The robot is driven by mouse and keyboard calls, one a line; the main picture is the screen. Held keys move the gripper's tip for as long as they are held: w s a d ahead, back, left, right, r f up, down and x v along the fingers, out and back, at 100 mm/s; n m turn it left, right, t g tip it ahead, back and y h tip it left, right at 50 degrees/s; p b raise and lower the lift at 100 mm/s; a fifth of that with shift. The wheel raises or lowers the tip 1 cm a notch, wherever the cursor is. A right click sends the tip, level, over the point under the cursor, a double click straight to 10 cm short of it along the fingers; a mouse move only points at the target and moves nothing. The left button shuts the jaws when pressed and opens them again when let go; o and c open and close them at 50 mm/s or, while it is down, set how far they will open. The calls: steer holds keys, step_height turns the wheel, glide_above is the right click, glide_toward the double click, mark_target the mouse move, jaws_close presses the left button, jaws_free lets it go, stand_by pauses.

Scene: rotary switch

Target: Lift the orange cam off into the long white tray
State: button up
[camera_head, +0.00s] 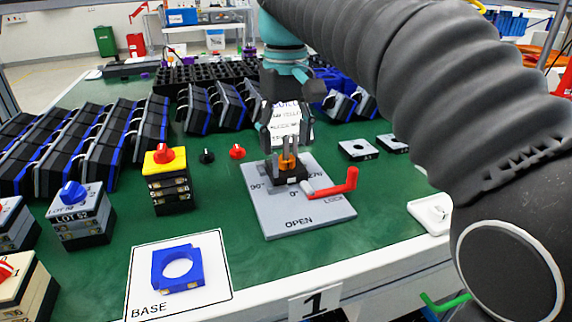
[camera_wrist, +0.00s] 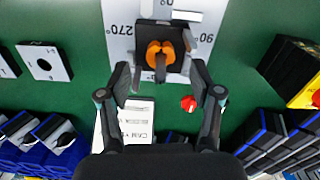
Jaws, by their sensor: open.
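The orange cam (camera_head: 287,161) sits on a black block (camera_wrist: 175,72) at the far part of the grey switch plate (camera_head: 298,213). In the wrist view the cam (camera_wrist: 160,54) shows as two orange lobes around a dark middle. My gripper (camera_head: 287,150) is open, pointing down at the cam in the head view.
A red crank handle (camera_head: 342,184) lies across the plate's right side. A small red knob (camera_head: 237,151) and a black knob (camera_head: 207,156) stand left of the plate. A yellow-topped stack (camera_head: 168,176) stands further left. A blue ring part (camera_head: 158,271) lies front left.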

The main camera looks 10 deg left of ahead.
mark_target(285, 151)
steer(key=shift+f, duration=1.5)
steer(key=c, duration=0.8)
steer(key=shift+r, duration=0.1)
steer(key=shift+r+p, duration=1.25)
steer(key=shift+r, duration=3.65)
